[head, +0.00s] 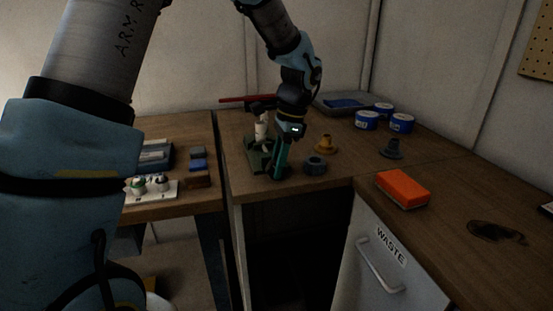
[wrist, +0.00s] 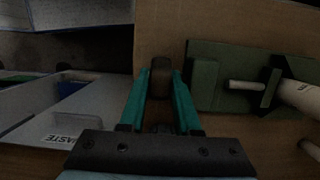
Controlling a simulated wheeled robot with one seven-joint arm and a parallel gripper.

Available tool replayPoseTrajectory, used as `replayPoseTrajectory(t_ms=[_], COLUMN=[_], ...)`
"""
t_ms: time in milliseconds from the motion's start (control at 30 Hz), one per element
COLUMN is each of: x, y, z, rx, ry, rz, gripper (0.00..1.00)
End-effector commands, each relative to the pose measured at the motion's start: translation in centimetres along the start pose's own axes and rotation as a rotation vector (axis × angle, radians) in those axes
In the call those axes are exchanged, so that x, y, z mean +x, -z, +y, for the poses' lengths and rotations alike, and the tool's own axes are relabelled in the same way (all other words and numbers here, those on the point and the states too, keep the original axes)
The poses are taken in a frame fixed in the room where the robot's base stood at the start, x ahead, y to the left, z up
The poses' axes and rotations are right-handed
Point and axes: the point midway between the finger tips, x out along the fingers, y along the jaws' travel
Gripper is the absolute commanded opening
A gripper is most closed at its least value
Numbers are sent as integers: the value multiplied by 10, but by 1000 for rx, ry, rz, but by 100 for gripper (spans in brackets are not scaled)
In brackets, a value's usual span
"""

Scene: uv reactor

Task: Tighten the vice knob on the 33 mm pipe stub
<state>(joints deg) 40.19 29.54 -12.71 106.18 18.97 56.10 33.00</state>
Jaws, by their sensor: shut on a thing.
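The green vice (head: 258,158) sits on the wooden bench in the head view. The white pipe stub (head: 261,130) stands upright at it. In the wrist view the vice (wrist: 205,78) is right of my fingers, with a pale screw rod (wrist: 245,85) running toward the pipe stub (wrist: 302,97). My gripper (head: 278,173) points down at the vice's near side. In the wrist view my gripper's teal fingers (wrist: 160,84) are shut on the dark round vice knob (wrist: 161,66). In the head view my fingers hide the knob.
A dark ring (head: 315,166) lies just right of my gripper. A yellow flanged part (head: 326,144), a grey flanged part (head: 391,149), blue tins (head: 367,121) and an orange sponge (head: 402,189) stand farther right. A red bar (head: 246,99) is behind. The bench's front edge is close.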

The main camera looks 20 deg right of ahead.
Motion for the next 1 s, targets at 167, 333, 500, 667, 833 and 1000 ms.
replayPoseTrajectory(t_ms=[167, 333, 500, 667, 833, 1000], x=[0, 0, 0, 0, 3, 5], y=[0, 0, 0, 0, -2, -4], z=[0, 0, 0, 0, -1, -1], rx=[-1, -1, -1, -1, -4, -8], ry=[0, 1, 1, 1, -1, 1], rz=[-7, -6, -5, 1, 68, 200], gripper=[0, 36, 44, 44, 44, 44])
